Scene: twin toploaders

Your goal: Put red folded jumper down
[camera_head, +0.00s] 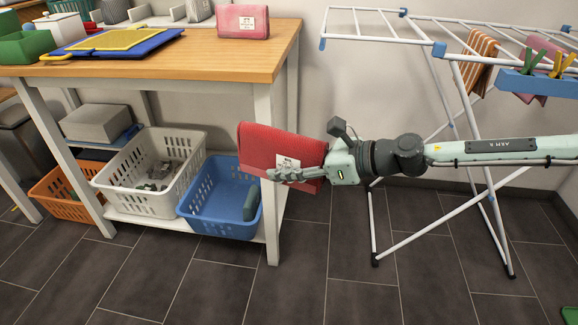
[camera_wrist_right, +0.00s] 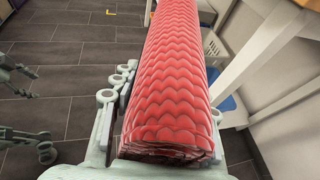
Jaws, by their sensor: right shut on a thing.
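The red folded jumper (camera_head: 262,148), with a white label, is held in my right gripper (camera_head: 300,172) in front of the table's right front leg, below the height of the tabletop. The gripper is shut on its right part. In the right wrist view the jumper (camera_wrist_right: 175,75) fills the middle, its scalloped red surface between the gripper's fingers (camera_wrist_right: 165,110). My left gripper is not seen in the head view.
A white basket (camera_head: 125,203) and a blue basket (camera_head: 200,215) stand on the table's lower shelf, with an orange basket (camera_head: 60,207) at left. A white drying rack (camera_head: 385,140) stands at right, behind my right arm.

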